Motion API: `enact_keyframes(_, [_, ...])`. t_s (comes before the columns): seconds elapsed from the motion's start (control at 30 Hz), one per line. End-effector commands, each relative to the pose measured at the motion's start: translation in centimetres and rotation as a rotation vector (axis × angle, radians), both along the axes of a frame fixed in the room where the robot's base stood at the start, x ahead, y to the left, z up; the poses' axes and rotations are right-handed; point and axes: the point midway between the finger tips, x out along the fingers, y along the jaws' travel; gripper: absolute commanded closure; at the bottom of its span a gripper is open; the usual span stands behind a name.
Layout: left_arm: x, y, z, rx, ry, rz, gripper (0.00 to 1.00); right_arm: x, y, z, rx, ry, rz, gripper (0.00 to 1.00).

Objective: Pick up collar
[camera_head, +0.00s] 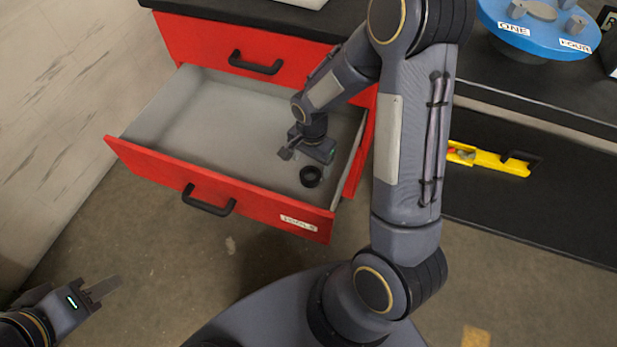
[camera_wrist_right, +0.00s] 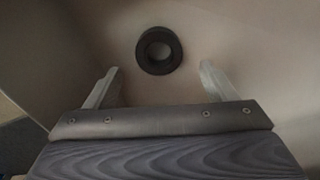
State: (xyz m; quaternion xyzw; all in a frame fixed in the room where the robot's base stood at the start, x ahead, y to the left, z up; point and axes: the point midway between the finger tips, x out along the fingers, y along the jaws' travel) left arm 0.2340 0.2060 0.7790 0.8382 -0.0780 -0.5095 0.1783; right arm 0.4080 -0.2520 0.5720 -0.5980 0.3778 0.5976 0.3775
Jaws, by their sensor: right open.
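The collar (camera_head: 311,176) is a small black ring lying in the open red drawer (camera_head: 215,185), near its front right corner. In the right wrist view the collar (camera_wrist_right: 159,50) lies on the pale drawer floor, beyond and between the fingertips. My right gripper (camera_head: 302,157) is inside the drawer, just behind the collar. Its two fingers (camera_wrist_right: 158,82) are spread wide with nothing between them. My left gripper (camera_head: 104,288) is at the lower left, outside the drawer and over the floor. Its finger opening cannot be made out clearly.
The rest of the drawer floor (camera_head: 215,112) is bare. A closed drawer's black handle (camera_head: 255,63) is above. A blue round fixture (camera_head: 543,30) with labels stands on the dark bench at right. A yellow tray (camera_head: 490,158) lies below it. A pale wall (camera_head: 70,90) is at left.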

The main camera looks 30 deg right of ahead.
Motion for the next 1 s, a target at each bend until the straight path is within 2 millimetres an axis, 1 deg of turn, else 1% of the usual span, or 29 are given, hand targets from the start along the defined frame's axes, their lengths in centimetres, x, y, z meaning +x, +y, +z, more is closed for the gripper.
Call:
enact_keyframes(0.03, [0.0, 0.0, -0.6, 0.000, 0.000, 0.000, 0.64, -0.1, 0.1, -1.1, 0.001, 0.003, 0.000, 0.22])
enact_keyframes(0.2, [0.0, 0.0, -1.4, 0.000, 0.000, 0.000, 0.64, -0.2, 0.2, -3.7, -0.001, 0.004, 0.000, 0.22])
enact_keyframes(0.3, [0.0, 0.0, -1.4, 0.000, 0.000, 0.000, 0.64, -0.2, 0.2, -4.1, 0.000, 0.000, 0.001, 0.22])
enact_keyframes(0.47, [0.0, 0.0, -1.3, 0.000, 0.000, 0.000, 0.64, -0.1, 0.2, -4.0, 0.000, -0.001, 0.001, 0.22])
enact_keyframes(0.57, [0.0, 0.0, -1.3, 0.000, 0.000, 0.000, 0.64, -0.1, 0.2, -4.0, 0.000, -0.001, 0.001, 0.32])
enact_keyframes(0.93, [0.0, 0.0, -1.3, 0.000, 0.000, 0.000, 0.64, -0.2, 0.2, -4.0, 0.000, 0.000, 0.001, 0.81])
enact_keyframes(0.97, [0.0, 0.0, -1.3, 0.000, 0.000, 0.000, 0.64, -0.2, 0.2, -4.0, 0.000, 0.000, 0.001, 0.84])
enact_keyframes(1.0, [0.0, 0.0, -1.3, 0.000, 0.000, 0.000, 0.64, -0.1, 0.2, -3.9, 0.000, -0.001, 0.001, 0.84])
